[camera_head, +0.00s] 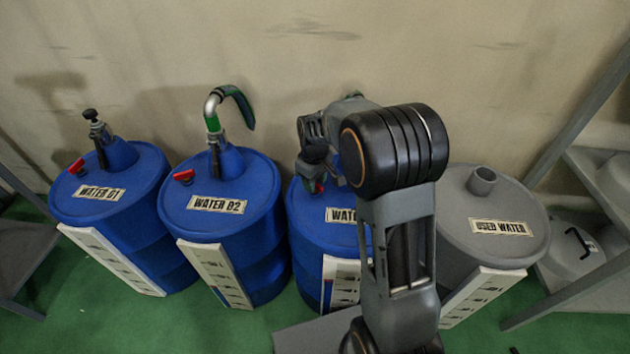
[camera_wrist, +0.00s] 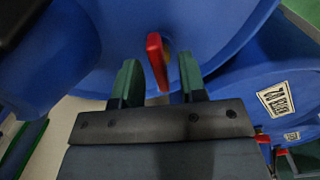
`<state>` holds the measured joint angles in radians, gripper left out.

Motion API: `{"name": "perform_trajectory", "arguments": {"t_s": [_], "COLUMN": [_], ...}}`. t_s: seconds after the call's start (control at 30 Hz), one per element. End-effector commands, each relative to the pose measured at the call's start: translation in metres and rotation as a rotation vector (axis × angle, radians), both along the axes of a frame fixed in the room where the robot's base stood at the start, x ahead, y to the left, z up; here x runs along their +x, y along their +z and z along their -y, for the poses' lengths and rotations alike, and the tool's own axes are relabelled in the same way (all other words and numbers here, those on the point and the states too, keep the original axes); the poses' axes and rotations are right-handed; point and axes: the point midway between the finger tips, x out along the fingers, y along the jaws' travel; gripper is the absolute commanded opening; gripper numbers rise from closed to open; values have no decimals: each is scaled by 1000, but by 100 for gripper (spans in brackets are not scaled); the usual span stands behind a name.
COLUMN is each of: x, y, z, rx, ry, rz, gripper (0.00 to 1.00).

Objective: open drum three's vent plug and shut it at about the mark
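Drum three (camera_head: 306,219) is the blue drum with a partly hidden "WATER" label (camera_head: 341,215), third from the left; my arm covers much of its top. Its red vent plug (camera_head: 318,187) shows just below my gripper (camera_head: 311,165) in the head view. In the wrist view the red plug (camera_wrist: 157,62) stands between the two green fingertips of my gripper (camera_wrist: 159,80), with a gap on each side. The gripper is open around it. A white level panel (camera_head: 343,283) on the drum's front shows a blue strip; its mark is too small to read.
Blue drums Water 01 (camera_head: 100,207) and Water 02 (camera_head: 222,215) stand to the left, each with a red plug. Water 02 bears a curved pipe (camera_head: 212,108). The grey used water drum (camera_head: 490,240) stands right, beside a grey rack (camera_head: 595,200). The wall is close behind.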

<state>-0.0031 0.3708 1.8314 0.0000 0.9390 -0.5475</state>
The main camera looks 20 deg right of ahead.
Motion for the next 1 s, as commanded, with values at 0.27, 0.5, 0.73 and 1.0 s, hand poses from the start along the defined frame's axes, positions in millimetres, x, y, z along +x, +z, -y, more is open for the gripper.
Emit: {"name": "perform_trajectory", "arguments": {"t_s": [0.27, 0.5, 0.73, 1.0], "x": [0, 0, 0, -1], "y": [0, 0, 1, 3], "z": [0, 0, 0, 0], "rx": [0, 0, 1, 1], "ry": [0, 0, -8, -121], "rz": [0, 0, -1, -3], "gripper": [19, 0, 0, 0]}}
